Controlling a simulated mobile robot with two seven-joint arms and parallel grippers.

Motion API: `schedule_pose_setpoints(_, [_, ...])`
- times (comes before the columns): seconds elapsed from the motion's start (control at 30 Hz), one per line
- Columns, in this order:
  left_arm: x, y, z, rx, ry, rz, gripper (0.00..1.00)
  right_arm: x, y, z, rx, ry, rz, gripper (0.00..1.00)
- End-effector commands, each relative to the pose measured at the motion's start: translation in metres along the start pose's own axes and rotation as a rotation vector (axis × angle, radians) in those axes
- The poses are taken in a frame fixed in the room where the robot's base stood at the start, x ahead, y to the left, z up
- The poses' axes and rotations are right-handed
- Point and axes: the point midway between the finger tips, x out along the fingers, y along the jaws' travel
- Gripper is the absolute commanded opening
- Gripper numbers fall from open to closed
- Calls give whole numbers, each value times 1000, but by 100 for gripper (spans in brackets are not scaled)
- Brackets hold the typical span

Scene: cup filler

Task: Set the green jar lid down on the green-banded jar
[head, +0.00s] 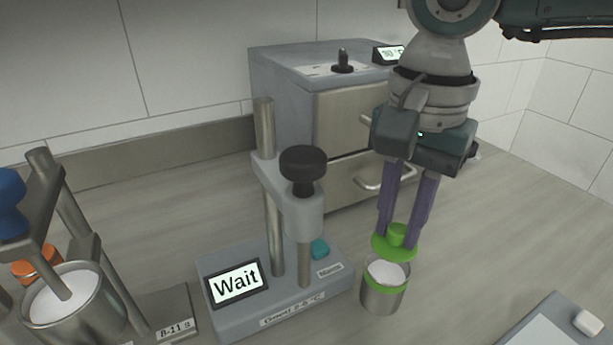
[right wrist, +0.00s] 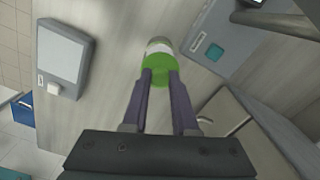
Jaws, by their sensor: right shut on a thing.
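The green jar lid (head: 394,246) is a flat green disc with a knob on top. My right gripper (head: 400,232) is shut on its knob and holds it just above the green-banded jar. The jar (head: 384,296) is a small metal cup with a green band and white contents, standing upright on the counter. A gap shows between lid and jar, and the lid sits slightly behind and right of the mouth. In the right wrist view the lid (right wrist: 158,70) hides most of the jar (right wrist: 158,45). My left gripper is not in view.
A grey device with a "Wait" screen (head: 236,283) and black knob stands left of the jar. A metal drawer cabinet (head: 300,95) is behind. At the left are a larger cup (head: 70,300) and an orange lid (head: 36,262). A flat grey panel (head: 545,325) lies front right.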

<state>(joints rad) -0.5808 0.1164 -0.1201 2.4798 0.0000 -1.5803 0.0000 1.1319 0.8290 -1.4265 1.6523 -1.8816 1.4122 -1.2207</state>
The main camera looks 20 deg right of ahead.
Motion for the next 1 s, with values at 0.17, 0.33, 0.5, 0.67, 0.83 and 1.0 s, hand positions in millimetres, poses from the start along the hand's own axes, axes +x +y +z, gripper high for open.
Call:
schedule_pose_setpoints(0.17, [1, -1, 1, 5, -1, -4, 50, 30, 1, 1, 0, -1, 4, 0])
schedule_pose_setpoints(0.33, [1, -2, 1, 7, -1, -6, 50, 37, 1, 0, 0, 0, 1, 0])
schedule_pose_setpoints(0.5, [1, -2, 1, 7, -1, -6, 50, 37, 1, 0, 0, 0, 1, 0])
schedule_pose_setpoints(0.67, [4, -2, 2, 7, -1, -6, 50, 40, 1, 0, 0, 0, 2, 30])
schedule_pose_setpoints(0.83, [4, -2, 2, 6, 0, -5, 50, 39, 1, 0, 0, 0, 2, 49])
schedule_pose_setpoints(1.0, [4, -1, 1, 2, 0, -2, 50, 39, 1, 0, 0, 0, 2, 57])
